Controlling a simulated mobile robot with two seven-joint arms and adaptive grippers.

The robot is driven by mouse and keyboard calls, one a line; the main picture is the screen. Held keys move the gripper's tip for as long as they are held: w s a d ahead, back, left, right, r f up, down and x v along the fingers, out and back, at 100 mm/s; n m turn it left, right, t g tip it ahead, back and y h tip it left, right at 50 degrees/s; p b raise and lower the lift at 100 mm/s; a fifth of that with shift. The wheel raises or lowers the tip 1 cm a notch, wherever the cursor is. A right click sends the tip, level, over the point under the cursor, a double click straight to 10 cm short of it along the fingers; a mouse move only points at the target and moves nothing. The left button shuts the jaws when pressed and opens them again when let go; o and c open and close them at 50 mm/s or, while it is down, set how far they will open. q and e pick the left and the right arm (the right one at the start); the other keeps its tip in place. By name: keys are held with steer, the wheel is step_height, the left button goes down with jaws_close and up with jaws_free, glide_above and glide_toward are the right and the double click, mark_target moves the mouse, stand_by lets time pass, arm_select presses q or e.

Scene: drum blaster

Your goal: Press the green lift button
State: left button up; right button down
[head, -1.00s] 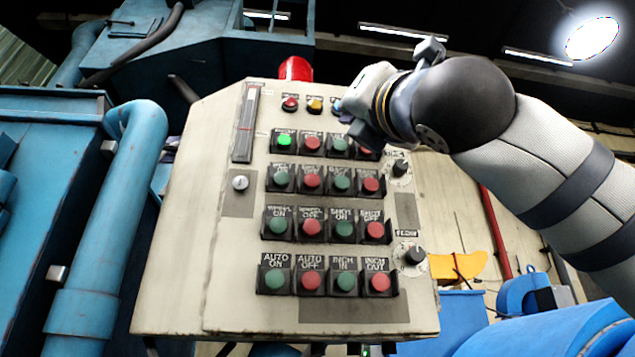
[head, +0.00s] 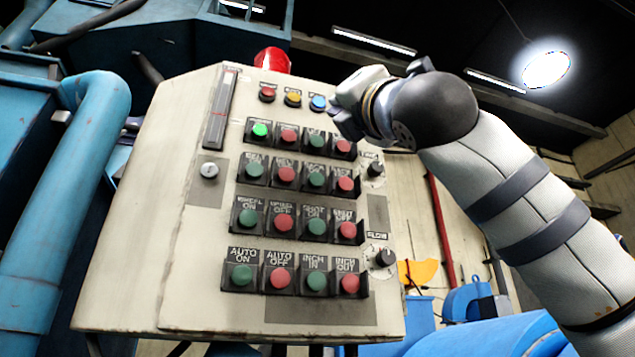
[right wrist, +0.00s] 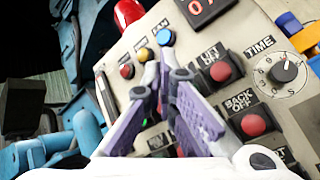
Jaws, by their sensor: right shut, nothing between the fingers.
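The control panel (head: 180,230) is a cream box with rows of green and red buttons. In its top button row, the third button (head: 317,141) is green and unlit; its label is too small to read in the head view. A red button labelled LIFT OFF (right wrist: 217,73) shows in the right wrist view; the green button beside it is hidden behind my fingers. My right gripper (right wrist: 172,66) is shut and empty, its tips in front of the panel's top right. In the head view my right gripper (head: 336,112) is just above and right of that green button. Contact cannot be told.
A blue lamp (head: 318,102) sits beside the fingertips, left of them. The first top-row button (head: 260,130) glows green. A TIME knob (right wrist: 288,70) and a BACK OFF button (right wrist: 252,124) are to the right. A red beacon (head: 272,60) tops the panel.

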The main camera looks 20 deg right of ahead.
mark_target(316, 143)
arm_select(q)
steer(key=shift+w+r+p, duration=0.4)
steer(key=shift+w+r, duration=0.15)
steer(key=shift+r, duration=0.05)
arm_select(e)
steer(key=shift+w+a, duration=0.1)
steer(key=shift+w, duration=2.5)
arm_select(q)
steer(key=shift+w+r, duration=0.1)
arm_select(e)
steer(key=shift+w, duration=0.4)
